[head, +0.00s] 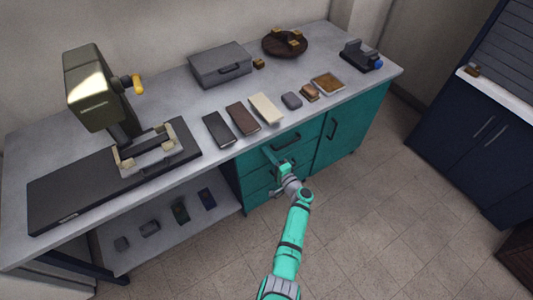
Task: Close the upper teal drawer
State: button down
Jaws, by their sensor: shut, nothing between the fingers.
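The teal cabinet under the grey worktop has an upper teal drawer (298,136) just below the tabletop edge. My gripper (274,158) is shut and empty, in front of the drawer column near the upper drawer's face. My wrist hides part of the drawer fronts, and I cannot tell whether the fingertips touch the upper drawer. How far the drawer stands out is hard to tell from this angle. A lower teal drawer (254,181) shows beneath it, partly behind my gripper.
A teal door (346,120) with a dark handle is to the right of the drawers. The grey worktop (205,105) carries a press machine (95,85), a grey case (220,65) and several small blocks. An open shelf (165,225) lies at left. The tiled floor (390,215) at right is clear.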

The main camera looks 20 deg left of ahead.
jog(key=v, duration=1.4)
jog(key=shift+s, duration=0.1)
